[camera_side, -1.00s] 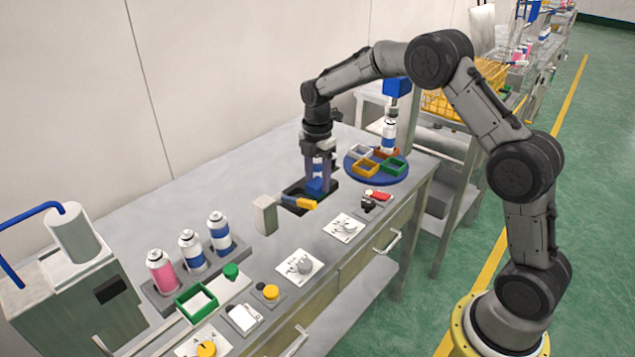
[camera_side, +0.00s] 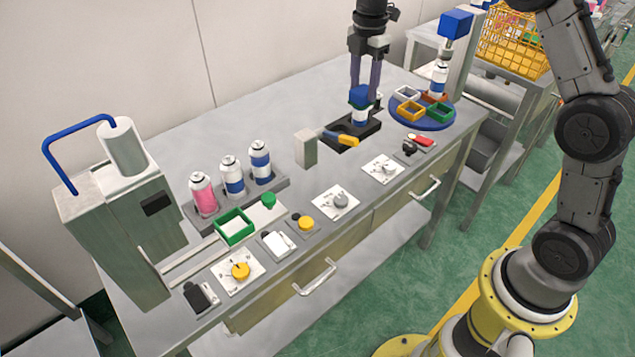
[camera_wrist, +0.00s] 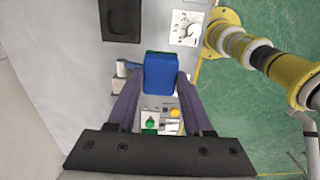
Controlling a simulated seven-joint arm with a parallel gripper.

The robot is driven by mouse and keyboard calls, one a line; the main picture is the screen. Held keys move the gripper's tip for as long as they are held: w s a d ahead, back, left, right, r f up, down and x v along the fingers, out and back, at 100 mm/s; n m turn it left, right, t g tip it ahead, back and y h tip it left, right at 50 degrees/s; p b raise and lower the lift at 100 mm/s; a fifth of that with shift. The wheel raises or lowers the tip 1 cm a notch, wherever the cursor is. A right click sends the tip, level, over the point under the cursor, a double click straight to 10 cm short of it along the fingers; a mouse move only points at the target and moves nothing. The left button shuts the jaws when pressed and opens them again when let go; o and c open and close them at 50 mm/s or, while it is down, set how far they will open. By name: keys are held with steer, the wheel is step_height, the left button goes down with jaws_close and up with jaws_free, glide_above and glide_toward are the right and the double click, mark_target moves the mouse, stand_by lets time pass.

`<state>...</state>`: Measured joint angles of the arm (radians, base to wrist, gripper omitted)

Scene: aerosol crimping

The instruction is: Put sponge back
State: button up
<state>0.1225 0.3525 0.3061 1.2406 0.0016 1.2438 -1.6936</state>
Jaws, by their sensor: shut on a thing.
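A blue block (camera_side: 359,95), likely the sponge, is held between the fingers of my gripper (camera_side: 361,91). In the wrist view the block (camera_wrist: 160,74) fills the space between the fingertips of my gripper (camera_wrist: 158,82). In the side view it hangs above the black tray (camera_side: 374,129), with the fingers pointing down. A white-and-blue part shows just under the block; I cannot tell what it is or whether the block touches it. The yellow-handled tool (camera_side: 346,140) lies at the tray's front edge.
A grey-white upright block (camera_side: 305,149) stands left of the tray. A blue turntable (camera_side: 422,124) with coloured square holders is to the right. Several spray cans (camera_side: 232,174) stand in a rack at left. Dials and buttons line the front edge. The back of the table is clear.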

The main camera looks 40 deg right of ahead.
steer(key=s+a, duration=1.1)
steer(key=s, duration=0.2)
steer(key=w+f, duration=0.4)
steer(key=w+a+f, duration=0.1)
steer(key=w+f, duration=0.8)
steer(key=f, duration=0.1)
steer(key=shift+w+a+f, duration=0.15)
steer(key=shift+a, duration=0.2)
steer(key=shift+w+f, duration=0.25)
steer(key=shift+f, duration=0.1)
steer(key=shift+w+f, duration=0.15)
steer(key=shift+f, duration=1.5)
steer(key=shift+f, duration=0.15)
